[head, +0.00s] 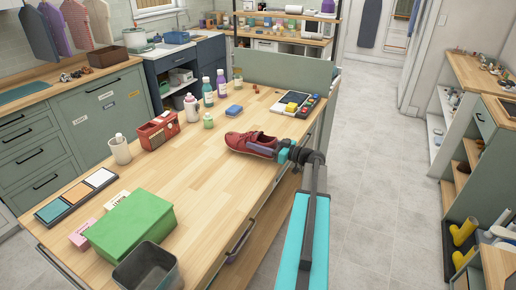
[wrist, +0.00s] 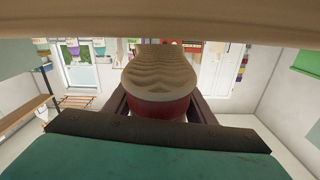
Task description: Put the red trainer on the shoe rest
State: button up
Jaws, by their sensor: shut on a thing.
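The red trainer (head: 248,142) has a pale sole and shows near the right edge of the wooden worktop (head: 200,165) in the head view. My gripper (head: 279,151) is shut on its right end. In the wrist view the trainer's red body (wrist: 160,106) and cream ridged sole (wrist: 160,68) are between the dark fingers of my gripper (wrist: 160,100). I cannot tell whether the trainer touches the worktop. I cannot pick out the shoe rest with certainty.
A green box (head: 130,228) and grey bin (head: 150,268) are at the near end. Yellow boots (head: 463,233) stand at the right. The floor (head: 375,150) between is clear.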

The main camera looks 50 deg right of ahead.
jog(key=shift+f+p, duration=0.6)
jog(key=shift+f, duration=0.7)
jog(key=o, duration=1.2)
jog(key=shift+b+v, duration=1.95)
jog(key=shift+v, duration=4.05)
